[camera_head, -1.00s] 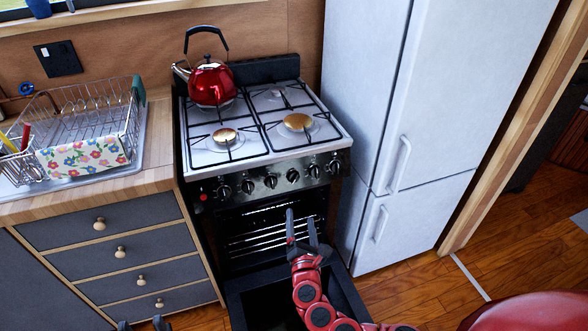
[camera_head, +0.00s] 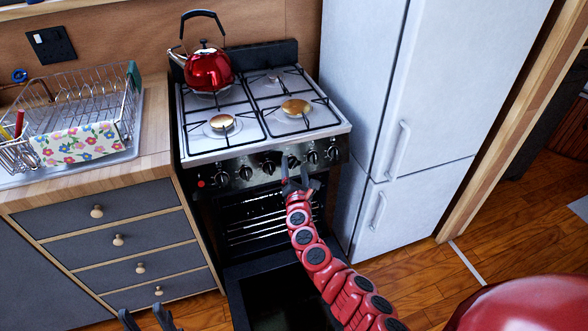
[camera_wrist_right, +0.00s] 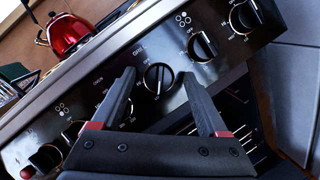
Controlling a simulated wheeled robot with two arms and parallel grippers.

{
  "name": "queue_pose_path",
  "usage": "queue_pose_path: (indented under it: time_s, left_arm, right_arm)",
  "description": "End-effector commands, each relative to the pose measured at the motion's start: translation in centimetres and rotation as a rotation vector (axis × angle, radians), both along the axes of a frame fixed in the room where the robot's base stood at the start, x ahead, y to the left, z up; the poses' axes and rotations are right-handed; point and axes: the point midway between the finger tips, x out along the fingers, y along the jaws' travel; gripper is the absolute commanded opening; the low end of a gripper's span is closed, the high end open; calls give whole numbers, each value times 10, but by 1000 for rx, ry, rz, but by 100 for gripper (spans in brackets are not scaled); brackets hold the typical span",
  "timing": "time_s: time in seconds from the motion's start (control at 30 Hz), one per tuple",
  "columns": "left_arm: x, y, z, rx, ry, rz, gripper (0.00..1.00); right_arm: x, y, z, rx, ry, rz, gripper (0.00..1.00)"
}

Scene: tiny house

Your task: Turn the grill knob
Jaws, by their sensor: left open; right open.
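The stove's front panel has a row of black knobs below the hob. The grill knob (camera_wrist_right: 158,78) shows in the right wrist view, with a label that seems to read grill up and left of it. In the head view the knob (camera_head: 292,162) is partly behind my right gripper (camera_head: 297,167). My right gripper (camera_wrist_right: 159,76) is open, its fingers pointing at the panel, one on each side of the knob. Whether they touch it I cannot tell. My left gripper (camera_head: 145,317) is open and empty at the bottom edge of the head view.
The oven door (camera_head: 275,290) hangs open below my right arm. A red kettle (camera_head: 208,72) stands on the hob (camera_head: 250,138). A fridge (camera_head: 385,110) is close on the right. A counter with drawers (camera_head: 118,238) and a dish rack (camera_head: 85,110) is on the left.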

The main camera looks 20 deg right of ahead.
Motion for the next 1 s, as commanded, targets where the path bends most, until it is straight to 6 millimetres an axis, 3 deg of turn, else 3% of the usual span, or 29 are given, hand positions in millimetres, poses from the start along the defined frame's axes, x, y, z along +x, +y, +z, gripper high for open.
queue_pose_path:
  time_s: [0.43, 0.87, 1.0]
  left_arm:
    - [0, 0, -3, 0, 0, 0, 50]
    - [0, 0, -3, 0, 0, 0, 50]
    - [0, 0, -3, 0, 0, 0, 50]
  right_arm:
    - [8, -1, -1, 1, 3, 4, 77]
    - [8, -1, -1, 1, 2, 3, 0]
    - [7, -1, -1, 3, 3, 2, 0]
